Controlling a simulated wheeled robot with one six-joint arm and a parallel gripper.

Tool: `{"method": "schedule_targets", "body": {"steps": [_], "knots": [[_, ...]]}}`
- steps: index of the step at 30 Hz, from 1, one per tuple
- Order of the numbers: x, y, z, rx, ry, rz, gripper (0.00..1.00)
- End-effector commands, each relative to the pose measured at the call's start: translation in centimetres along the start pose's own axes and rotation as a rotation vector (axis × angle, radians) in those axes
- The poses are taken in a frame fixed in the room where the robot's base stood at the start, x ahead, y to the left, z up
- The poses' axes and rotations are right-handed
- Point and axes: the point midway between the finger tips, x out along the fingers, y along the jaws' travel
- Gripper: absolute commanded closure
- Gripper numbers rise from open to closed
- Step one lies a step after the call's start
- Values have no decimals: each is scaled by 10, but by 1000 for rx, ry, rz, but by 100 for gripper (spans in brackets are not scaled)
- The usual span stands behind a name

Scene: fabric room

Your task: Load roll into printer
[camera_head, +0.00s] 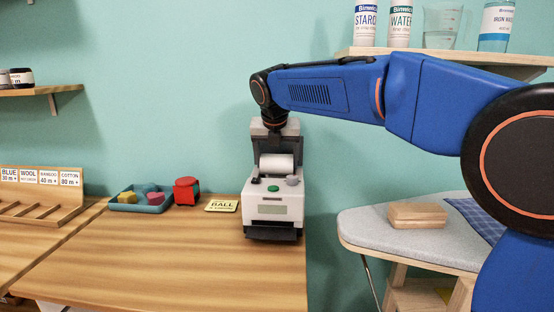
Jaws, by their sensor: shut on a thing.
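The printer (273,209) is a pale grey box with a green button and a dark front slot. It stands near the right edge of the wooden counter. The white roll (276,166) lies crosswise in the upper opening of the printer. My gripper (276,152) points straight down over the printer from the end of the blue arm and is shut on the roll. Its fingers are small and hard to tell apart from the printer's grey upper parts. Whether the roll rests on the bottom of the opening is hidden by the printer's front.
A yellow label card (221,206), a red tape-like block (187,191) and a teal tray (126,204) of coloured pieces lie left of the printer. An ironing board (370,228) with a wooden block (417,215) stands right. The counter's front is clear. A shelf with bottles hangs above.

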Motion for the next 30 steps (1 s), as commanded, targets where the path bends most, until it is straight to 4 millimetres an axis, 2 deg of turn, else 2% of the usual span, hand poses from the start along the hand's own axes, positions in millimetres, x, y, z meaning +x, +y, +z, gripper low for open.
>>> {"method": "schedule_targets", "body": {"steps": [2,3,5,6,17,23,30], "knots": [[0,0,0,0,-1,0,51],[0,0,0,0,-1,0,19],[0,0,0,0,-1,0,5],[0,0,0,0,-1,0,2],[-5,0,0,0,-1,1,2],[-32,0,1,1,-3,2,2],[-80,1,0,0,-3,2,2]]}}
